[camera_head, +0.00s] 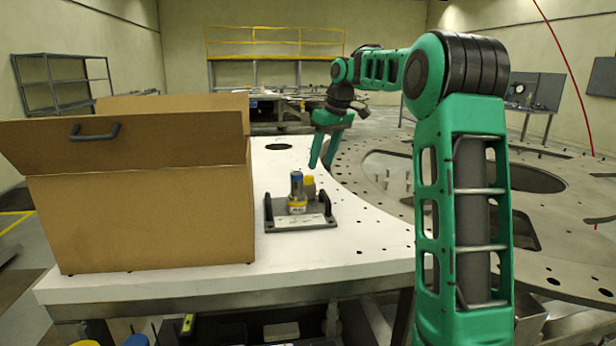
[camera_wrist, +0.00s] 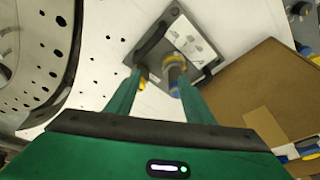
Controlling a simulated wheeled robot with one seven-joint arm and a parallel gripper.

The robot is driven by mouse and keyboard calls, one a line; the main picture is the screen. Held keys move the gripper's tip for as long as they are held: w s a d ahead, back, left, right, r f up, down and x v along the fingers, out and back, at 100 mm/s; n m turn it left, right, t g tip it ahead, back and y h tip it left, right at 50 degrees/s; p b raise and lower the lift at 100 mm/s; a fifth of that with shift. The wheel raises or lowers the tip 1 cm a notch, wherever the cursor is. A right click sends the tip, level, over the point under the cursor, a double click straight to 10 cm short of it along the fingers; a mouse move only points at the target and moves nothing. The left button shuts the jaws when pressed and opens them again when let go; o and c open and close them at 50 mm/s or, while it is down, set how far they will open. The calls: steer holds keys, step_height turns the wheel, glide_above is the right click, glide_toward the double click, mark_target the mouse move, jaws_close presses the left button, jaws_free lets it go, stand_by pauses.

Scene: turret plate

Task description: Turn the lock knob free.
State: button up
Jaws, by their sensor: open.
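A grey plate (camera_head: 318,222) with dark handles at its ends lies on the white table. On it stands an upright grey cylindrical knob (camera_head: 297,188) with a blue top and a yellow labelled band; it also shows in the wrist view (camera_wrist: 175,68). A yellow piece (camera_head: 309,184) sits close behind it and is partly hidden. No mark clearly tells which of these is the lock knob. My gripper (camera_head: 320,167) is open, pointing down, above and to the right of them. In the wrist view, the right fingertip overlaps the knob's edge in the picture; I cannot tell whether they touch.
A tall brown box (camera_head: 150,215) with a raised flap and black handle stands on the table left of the plate. A large round metal plate (camera_head: 380,205) with holes lies to the right. The white table (camera_head: 345,245) is clear in front of the plate.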

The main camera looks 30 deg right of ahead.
steer(key=n, duration=0.2)
glide_toward(309, 176)
steer(key=shift+t+y, duration=0.3)
steer(key=shift+t, duration=0.1)
steer(key=x, duration=0.5)
steer(key=s+x, duration=0.1)
steer(key=x, duration=0.2)
steer(key=shift+w+d+f, duration=0.1)
steer(key=shift+f, duration=0.25)
steer(key=shift+c, duration=0.6)
steer(key=c, duration=0.9)
